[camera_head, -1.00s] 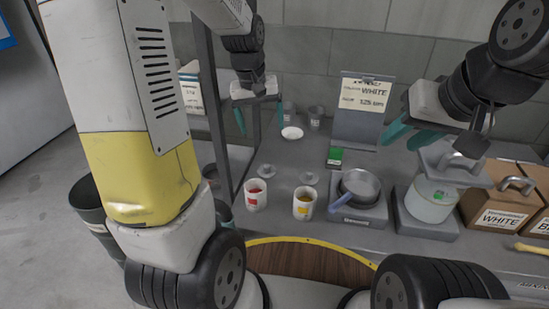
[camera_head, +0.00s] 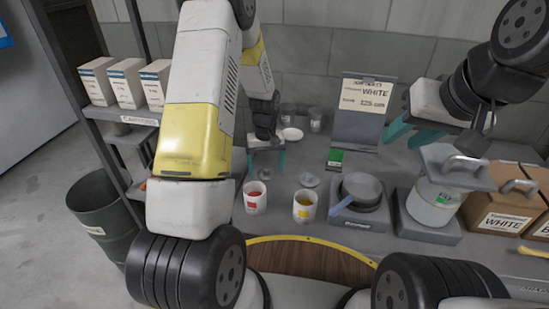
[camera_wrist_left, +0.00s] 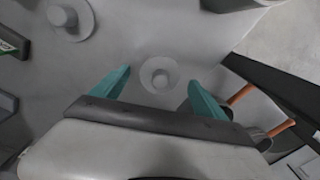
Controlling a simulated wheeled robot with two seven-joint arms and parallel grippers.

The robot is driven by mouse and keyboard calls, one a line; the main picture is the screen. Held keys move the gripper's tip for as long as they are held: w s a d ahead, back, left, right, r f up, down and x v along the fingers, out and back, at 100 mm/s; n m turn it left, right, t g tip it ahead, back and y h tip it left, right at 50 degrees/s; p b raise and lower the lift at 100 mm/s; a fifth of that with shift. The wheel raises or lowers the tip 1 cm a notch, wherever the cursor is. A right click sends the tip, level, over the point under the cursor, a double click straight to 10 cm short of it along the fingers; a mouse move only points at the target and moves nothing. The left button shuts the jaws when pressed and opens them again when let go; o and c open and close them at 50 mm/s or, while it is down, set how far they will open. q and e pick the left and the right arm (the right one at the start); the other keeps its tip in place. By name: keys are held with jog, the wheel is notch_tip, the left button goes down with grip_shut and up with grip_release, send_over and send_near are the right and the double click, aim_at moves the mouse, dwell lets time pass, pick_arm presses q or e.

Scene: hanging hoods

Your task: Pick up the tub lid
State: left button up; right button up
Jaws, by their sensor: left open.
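Two small round grey lids with a central knob lie flat on the grey bench. The left lid (camera_head: 265,174) is partly hidden by my left gripper (camera_head: 266,163). In the left wrist view this lid (camera_wrist_left: 160,74) shows between and just beyond the open teal fingers (camera_wrist_left: 158,84), which are apart from it. The other lid (camera_head: 309,180) lies to its right, and also shows in the left wrist view (camera_wrist_left: 70,18). A white tub with a red label (camera_head: 255,198) and one with a yellow label (camera_head: 305,206) stand uncovered in front. My right gripper (camera_head: 408,138) is open and empty.
A pan (camera_head: 361,190) with a blue-handled tool sits on a scale. A white pot (camera_head: 432,203) stands right of it, below a grey plate with a handle (camera_head: 456,166). Boxes (camera_head: 498,215) stand far right. A shelf (camera_head: 120,115) and dark bin (camera_head: 100,210) are left.

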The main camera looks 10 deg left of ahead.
pick_arm(q)
jog(key=shift+f, duration=0.7)
jog(key=c, duration=1.4)
